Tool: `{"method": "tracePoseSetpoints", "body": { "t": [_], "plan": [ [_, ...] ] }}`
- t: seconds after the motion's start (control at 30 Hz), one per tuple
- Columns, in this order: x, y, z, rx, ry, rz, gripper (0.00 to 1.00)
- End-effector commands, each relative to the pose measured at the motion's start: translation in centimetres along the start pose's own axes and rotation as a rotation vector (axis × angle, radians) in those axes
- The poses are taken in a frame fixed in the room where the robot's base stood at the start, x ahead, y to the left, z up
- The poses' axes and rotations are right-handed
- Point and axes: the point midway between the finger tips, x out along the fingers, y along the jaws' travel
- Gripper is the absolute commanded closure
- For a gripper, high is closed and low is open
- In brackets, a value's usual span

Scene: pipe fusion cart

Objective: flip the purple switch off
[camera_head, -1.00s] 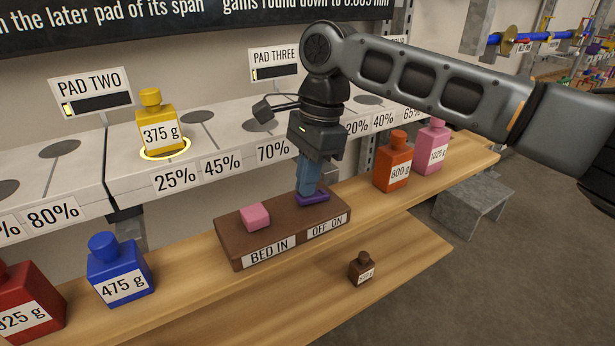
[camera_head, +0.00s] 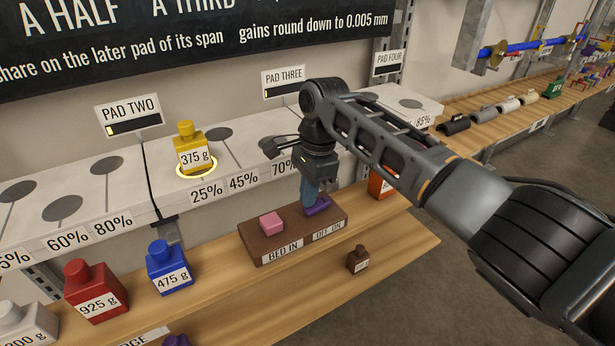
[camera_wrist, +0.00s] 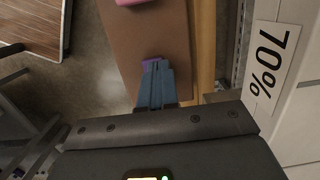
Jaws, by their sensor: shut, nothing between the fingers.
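The purple switch (camera_head: 317,206) sits on the right part of a brown box, above a label reading OFF and ON. My gripper (camera_head: 308,200) is shut and points down with its blue fingertips at the switch's left part, touching it or very close. In the wrist view the shut fingers (camera_wrist: 155,88) cover most of the purple switch (camera_wrist: 151,65), and only a small part shows. The fingers hide which way the switch is tilted. The brown box (camera_head: 262,240) also carries a pink block (camera_head: 271,222) above a BED IN label.
The box stands on a wooden shelf (camera_head: 215,260). Blue (camera_head: 168,268) and red (camera_head: 95,290) weights stand to its left, a small brown weight (camera_head: 358,259) on the lower board in front, and an orange weight (camera_head: 380,186) behind my arm. The yellow weight (camera_head: 190,148) stands on the white ledge.

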Motion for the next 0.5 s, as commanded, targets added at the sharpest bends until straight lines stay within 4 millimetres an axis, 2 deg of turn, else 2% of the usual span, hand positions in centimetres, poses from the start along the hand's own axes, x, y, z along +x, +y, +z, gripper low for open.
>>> {"method": "tracePoseSetpoints", "body": {
  "t": [0.5],
  "plan": [
    [-0.1, 0.1, -1.4, 0.006, 0.000, 0.000, 1.00]
  ]
}}
